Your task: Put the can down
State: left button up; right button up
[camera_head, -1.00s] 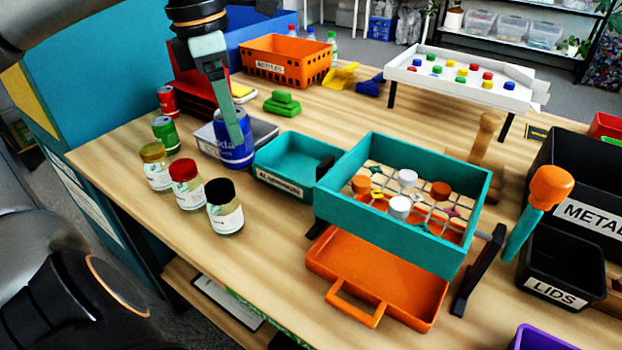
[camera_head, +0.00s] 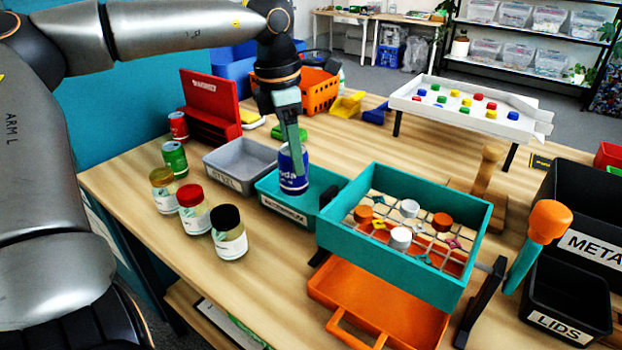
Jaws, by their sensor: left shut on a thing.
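My left gripper (camera_head: 291,130) points down and is shut on a blue can (camera_head: 293,172) marked "soda". The can is upright, at the teal aluminium tray (camera_head: 270,206); its lower end shows inside the tray's outline. I cannot tell whether it touches the tray floor. A green can (camera_head: 175,160) and a red can (camera_head: 179,126) stand on the table at the left. My right gripper is not in view.
A grey tray (camera_head: 216,165) marked "STEEL" is left of the teal one. Three jars with yellow, red and black (camera_head: 229,232) lids stand in front. A teal sorting box (camera_head: 346,235) stands to the right, with an orange tray (camera_head: 372,297) below it. Red box (camera_head: 201,122) behind.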

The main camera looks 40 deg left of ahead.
aim_at(306, 163)
pick_arm(q)
jog(key=w+f, duration=0.1)
jog(key=f, duration=0.1)
jog(key=w+f, duration=0.2)
jog(key=shift+d, duration=0.1)
jog(key=f, duration=0.2)
jog(key=w+f, duration=0.1)
jog(key=f, duration=0.1)
jog(key=shift+w+f, duration=0.15)
jog(key=shift+f, duration=0.15)
jog(key=shift+f+b, duration=0.45)
jog(key=shift+b, duration=0.35)
jog(key=o, duration=1.3)
jog(key=shift+r, duration=0.15)
